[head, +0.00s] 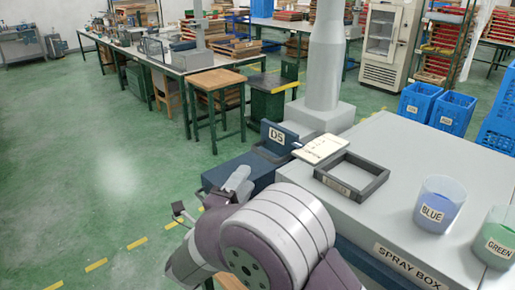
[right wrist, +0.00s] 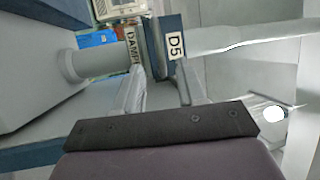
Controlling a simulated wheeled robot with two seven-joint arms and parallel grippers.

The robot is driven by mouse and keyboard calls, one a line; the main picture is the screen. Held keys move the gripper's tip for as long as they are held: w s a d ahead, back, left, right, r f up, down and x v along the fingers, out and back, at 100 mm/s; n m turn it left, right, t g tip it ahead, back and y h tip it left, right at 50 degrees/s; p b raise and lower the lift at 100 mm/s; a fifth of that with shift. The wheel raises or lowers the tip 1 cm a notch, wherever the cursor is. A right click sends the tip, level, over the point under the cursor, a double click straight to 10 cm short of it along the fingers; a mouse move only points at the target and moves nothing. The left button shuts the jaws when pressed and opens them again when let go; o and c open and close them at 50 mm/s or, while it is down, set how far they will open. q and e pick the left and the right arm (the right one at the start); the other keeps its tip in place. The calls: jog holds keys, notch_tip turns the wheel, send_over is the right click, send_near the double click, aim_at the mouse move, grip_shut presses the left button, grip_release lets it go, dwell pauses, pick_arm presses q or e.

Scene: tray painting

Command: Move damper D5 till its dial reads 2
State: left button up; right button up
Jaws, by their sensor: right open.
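Damper D5 shows as a dark blue block with a white D5 label (head: 276,135) at the left edge of the grey spray box (head: 415,170). A cream card (head: 320,148) with small lettering lies beside it; no dial reading is legible. My right gripper (head: 239,178) is in front of the block, to its lower left in the head view. In the right wrist view its two fingers (right wrist: 160,72) are open and apart, with the D5 label (right wrist: 175,45) just beyond them. A partly hidden plate reading DAMP (right wrist: 131,45) stands left of it. My left gripper is not in view.
A dark open frame (head: 350,177) lies on the spray box. A cup marked BLUE (head: 440,203) and one marked GREEN (head: 496,238) stand at the right. Blue crates (head: 418,101) stand behind. A grey duct (head: 325,60) rises behind the block. Green floor at left is clear.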

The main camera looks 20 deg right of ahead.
aim_at(262, 154)
jog(key=p+x, duration=0.3)
jog(key=x, duration=0.7)
jog(key=shift+w, duration=0.1)
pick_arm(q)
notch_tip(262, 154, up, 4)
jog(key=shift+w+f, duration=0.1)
pick_arm(e)
jog(key=shift+w+d+f, duration=0.1)
jog(key=shift+f, duration=0.05)
